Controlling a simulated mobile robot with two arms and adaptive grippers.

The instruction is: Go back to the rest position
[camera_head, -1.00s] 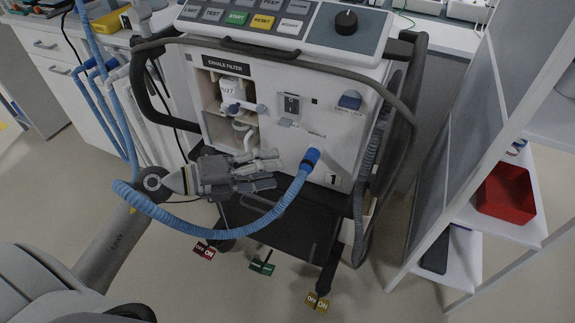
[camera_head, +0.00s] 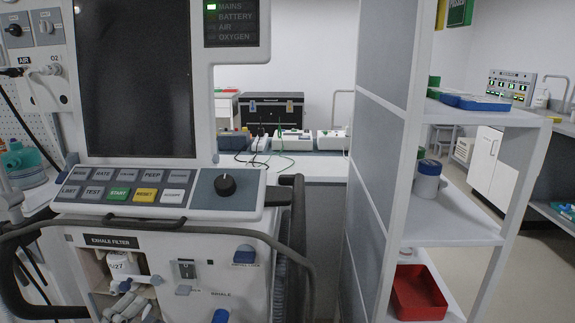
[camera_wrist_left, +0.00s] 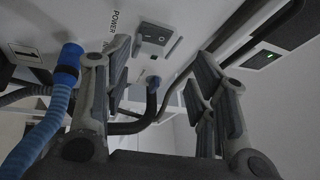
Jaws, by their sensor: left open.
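My left gripper (camera_wrist_left: 162,62) is open in the left wrist view, its two jointed fingers spread apart with nothing held between them. Beyond the fingers is the ventilator's panel with a dark power switch (camera_wrist_left: 154,34). A blue corrugated hose (camera_wrist_left: 40,130) with a blue end runs beside the left finger, apart from the jaws. In the head view, the ventilator (camera_head: 160,187) fills the left side, with its dark screen, button panel and exhale filter (camera_head: 122,264). My right gripper is not in view.
A white shelf rack (camera_head: 455,222) with a grey side panel stands right of the ventilator, holding a blue-lidded jar (camera_head: 428,182) and a red bin (camera_head: 418,292). A counter with a black case (camera_head: 271,112) is behind. Open floor shows at far right.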

